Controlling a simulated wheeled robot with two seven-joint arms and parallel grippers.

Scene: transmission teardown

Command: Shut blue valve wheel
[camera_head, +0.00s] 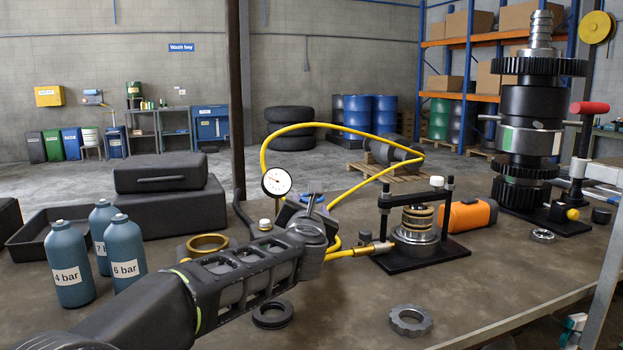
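A blue valve wheel (304,198) shows only in part, just behind the end of my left arm, on a dark block near the table's middle. My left gripper (310,207) is at the wheel, with the arm coming in from the lower left. The gripper's wrist hides most of the wheel and the fingers, so I cannot tell whether it touches or grips the wheel. A round white pressure gauge (276,181) stands just left of the wheel. A yellow hose (330,125) arches from there to the right. My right gripper is not in view.
Three teal bottles (125,254) with bar labels stand at left. A black clamp fixture (418,256) with a ring stack stands right of the wheel. A tall gear stack (530,122) is at far right. Loose rings (410,320) lie near the front edge.

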